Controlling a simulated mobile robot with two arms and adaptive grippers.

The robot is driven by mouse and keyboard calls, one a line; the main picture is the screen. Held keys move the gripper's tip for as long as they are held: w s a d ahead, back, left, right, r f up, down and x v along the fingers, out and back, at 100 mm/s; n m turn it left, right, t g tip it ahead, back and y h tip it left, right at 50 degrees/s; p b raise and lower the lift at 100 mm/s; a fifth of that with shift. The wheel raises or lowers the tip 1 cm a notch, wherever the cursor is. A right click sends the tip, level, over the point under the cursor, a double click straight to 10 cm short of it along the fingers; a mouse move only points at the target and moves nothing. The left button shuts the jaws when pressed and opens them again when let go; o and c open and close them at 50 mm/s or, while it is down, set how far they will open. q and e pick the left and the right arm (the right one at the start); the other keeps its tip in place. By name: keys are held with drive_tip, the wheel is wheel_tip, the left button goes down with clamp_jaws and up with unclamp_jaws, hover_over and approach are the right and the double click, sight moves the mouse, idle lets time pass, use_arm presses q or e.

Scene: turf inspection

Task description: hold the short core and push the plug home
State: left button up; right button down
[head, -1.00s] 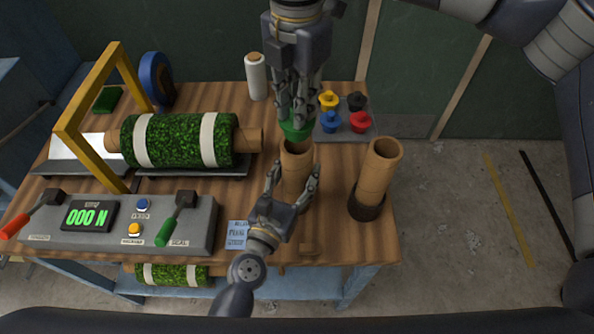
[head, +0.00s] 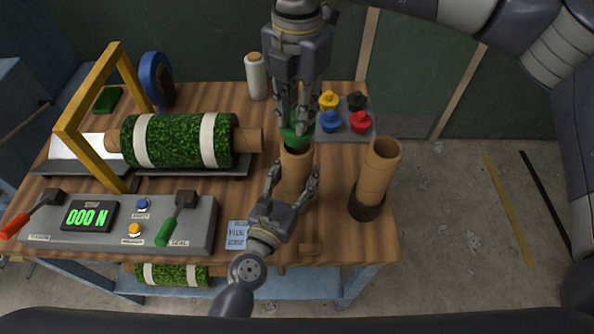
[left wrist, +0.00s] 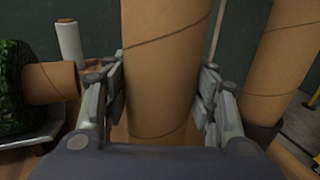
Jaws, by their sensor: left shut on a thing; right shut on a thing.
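The short core (head: 296,168), a brown cardboard tube, stands upright at the right of the bench. My left gripper (head: 292,183) is shut around it from the front. In the left wrist view the core (left wrist: 165,75) is between the fingers (left wrist: 165,105). A green plug (head: 296,137) is at the core's top mouth, under my right gripper (head: 296,122). My right gripper comes from above and is shut on the plug. The plug's lower part is hidden, so I cannot tell how deep it sits. The core's foot is partly hidden by my left gripper.
A taller core (head: 378,170) stands in a dark holder close on the right. A grey tray (head: 344,133) with yellow, black, blue and red plugs lies behind. A turf roll (head: 180,140) and a control box (head: 190,235) reading 000 N fill the left.

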drive_tip(key=shift+n, duration=0.3)
drive_tip(key=shift+f, duration=2.55)
idle(0.6)
drive_tip(key=c, duration=1.4)
unclamp_jaws()
drive_tip(key=shift+r, duration=0.1)
wheel_tip(320, 180, up, 12)
